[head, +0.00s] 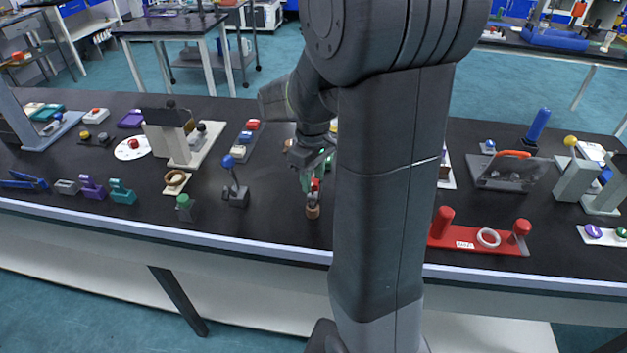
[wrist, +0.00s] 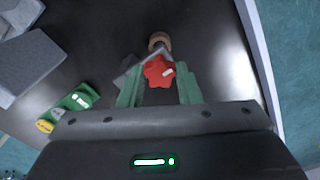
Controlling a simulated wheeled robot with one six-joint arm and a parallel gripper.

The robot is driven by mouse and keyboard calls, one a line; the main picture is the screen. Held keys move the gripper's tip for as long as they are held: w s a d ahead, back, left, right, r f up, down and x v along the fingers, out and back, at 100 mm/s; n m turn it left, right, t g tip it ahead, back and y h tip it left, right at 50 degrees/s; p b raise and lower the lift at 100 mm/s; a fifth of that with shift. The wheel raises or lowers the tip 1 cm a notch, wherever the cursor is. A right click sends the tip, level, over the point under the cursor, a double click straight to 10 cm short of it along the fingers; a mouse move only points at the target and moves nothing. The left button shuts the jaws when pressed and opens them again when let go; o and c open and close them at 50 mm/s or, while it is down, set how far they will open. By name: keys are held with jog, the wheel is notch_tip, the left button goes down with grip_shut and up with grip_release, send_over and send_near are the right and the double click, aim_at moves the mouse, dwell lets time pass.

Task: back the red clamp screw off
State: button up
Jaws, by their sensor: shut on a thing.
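The red clamp screw (wrist: 158,72) shows in the wrist view as a lobed red knob between the green fingers of my gripper (wrist: 160,90). My gripper is shut on it. In the head view the red knob (head: 315,184) sits below my gripper (head: 312,165), above a small brown round part (head: 313,211) near the front of the black bench. The brown part (wrist: 159,40) also shows beyond the knob in the wrist view, with a grey piece beside it. My arm hides part of the bench to the right, and the screw's thread is not visible.
A lever with a blue ball (head: 228,161) stands to the left of the clamp. A red base with two red posts (head: 470,243) lies to the right, beyond my arm. The bench's front edge (head: 270,249) is close. A green and yellow part (wrist: 68,110) lies left in the wrist view.

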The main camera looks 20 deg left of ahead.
jog(key=n, duration=0.4)
jog(key=shift+p, duration=0.35)
jog(key=shift+n, duration=0.3)
jog(key=n, duration=0.4)
jog(key=shift+n+p, duration=0.3)
jog(key=n, duration=0.4)
jog(key=shift+p, duration=0.3)
jog(key=shift+n, duration=0.4)
